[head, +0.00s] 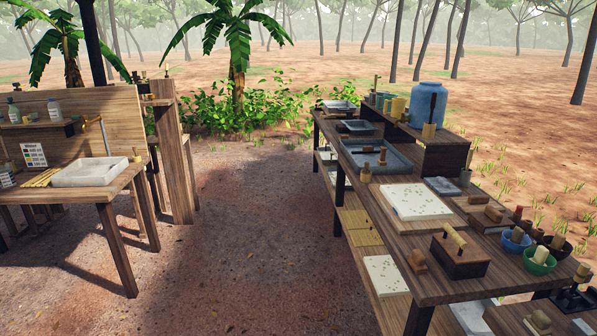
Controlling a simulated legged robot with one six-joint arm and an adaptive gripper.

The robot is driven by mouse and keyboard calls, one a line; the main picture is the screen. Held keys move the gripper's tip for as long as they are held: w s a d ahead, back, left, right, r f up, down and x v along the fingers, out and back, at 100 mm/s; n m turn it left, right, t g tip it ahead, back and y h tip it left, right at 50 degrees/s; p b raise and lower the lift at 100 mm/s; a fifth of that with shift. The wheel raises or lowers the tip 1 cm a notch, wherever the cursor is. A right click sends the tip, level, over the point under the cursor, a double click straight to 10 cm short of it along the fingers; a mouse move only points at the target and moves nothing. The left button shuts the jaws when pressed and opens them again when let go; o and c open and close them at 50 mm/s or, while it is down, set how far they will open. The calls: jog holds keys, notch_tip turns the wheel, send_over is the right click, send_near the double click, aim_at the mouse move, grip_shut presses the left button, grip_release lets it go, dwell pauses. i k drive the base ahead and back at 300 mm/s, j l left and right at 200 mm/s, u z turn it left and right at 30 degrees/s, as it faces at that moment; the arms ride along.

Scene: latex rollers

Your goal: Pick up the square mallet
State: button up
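I cannot pick out the square mallet for certain. A dark square wooden block with a pale handle (459,256) lies near the front of the long right-hand workbench (437,282), and it may be the mallet. A small brown wooden block (417,261) lies just left of it. Another wooden piece with a light knob (538,322) is at the bottom edge, lower right. My gripper and arm are not in view.
Beside the square block are a blue bowl (515,241) and a green bowl (537,262). A white speckled slab (415,201) and grey trays (376,156) lie farther back. A left table holds a white basin (90,172). The dirt path (255,220) between is clear.

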aim_at(349, 114)
jog(key=i+j+u, duration=0.35)
jog(key=i+u, duration=0.2)
jog(key=u, duration=0.2)
jog(key=i+j+u, duration=0.1)
jog(key=i+u, duration=0.25)
jog(key=i+z, duration=0.2)
jog(key=i, duration=0.4)
jog(key=i+j+z, duration=0.25)
jog(key=i, duration=0.35)
jog(key=i+z, duration=0.45)
jog(key=i, duration=1.05)
jog(key=i+j, duration=0.15)
jog(key=i, duration=2.75)
jog(key=i+z, duration=0.2)
jog(key=i, duration=1.3)
jog(key=i+z, duration=0.5)
jog(key=i+j+z, duration=0.15)
jog(key=i+z, duration=0.85)
jog(key=z, duration=0.2)
jog(key=i+z, duration=0.35)
jog(key=k, duration=0.05)
